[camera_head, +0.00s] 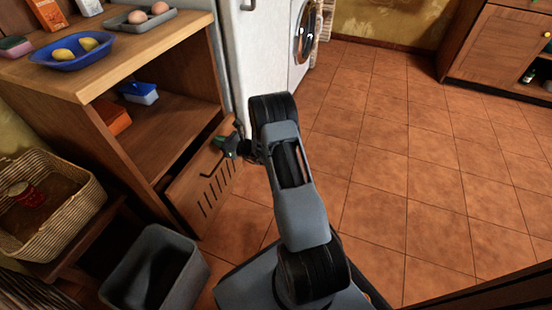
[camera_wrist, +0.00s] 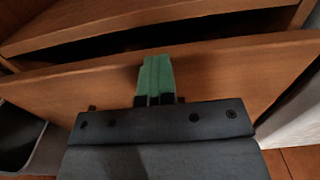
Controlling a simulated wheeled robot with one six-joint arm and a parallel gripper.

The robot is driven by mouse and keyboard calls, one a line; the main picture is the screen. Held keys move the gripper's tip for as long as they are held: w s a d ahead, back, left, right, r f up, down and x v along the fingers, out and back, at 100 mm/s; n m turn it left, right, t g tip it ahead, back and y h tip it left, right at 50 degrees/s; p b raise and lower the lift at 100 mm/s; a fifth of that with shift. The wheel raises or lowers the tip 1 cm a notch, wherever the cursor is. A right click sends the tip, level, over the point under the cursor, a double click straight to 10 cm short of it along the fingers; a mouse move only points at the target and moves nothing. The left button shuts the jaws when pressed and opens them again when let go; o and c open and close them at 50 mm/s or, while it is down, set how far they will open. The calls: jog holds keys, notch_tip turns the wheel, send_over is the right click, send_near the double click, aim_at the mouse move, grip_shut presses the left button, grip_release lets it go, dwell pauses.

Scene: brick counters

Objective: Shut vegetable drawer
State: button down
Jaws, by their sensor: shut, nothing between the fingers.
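The vegetable drawer is the low wooden drawer with a slotted front (camera_head: 203,190) at the bottom of the wooden counter. In the wrist view its plain wooden front (camera_wrist: 235,75) spans the picture, with a dark gap behind its top edge, so it stands somewhat open. My gripper (camera_head: 219,143) is at the upper right part of the drawer front. In the wrist view its green fingers (camera_wrist: 157,62) are together and empty, overlapping the front near its top edge. I cannot tell whether they touch it. The drawer's inside is hidden.
A grey bin (camera_head: 190,272) stands on the floor in front of the counter, left of my base. A wicker basket (camera_head: 78,212) is at the far left. A white fridge (camera_head: 256,60) adjoins the counter's right side. The tiled floor to the right is clear.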

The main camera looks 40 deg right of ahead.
jog(key=shift+w+a, duration=0.25)
jog(key=shift+w, duration=0.55)
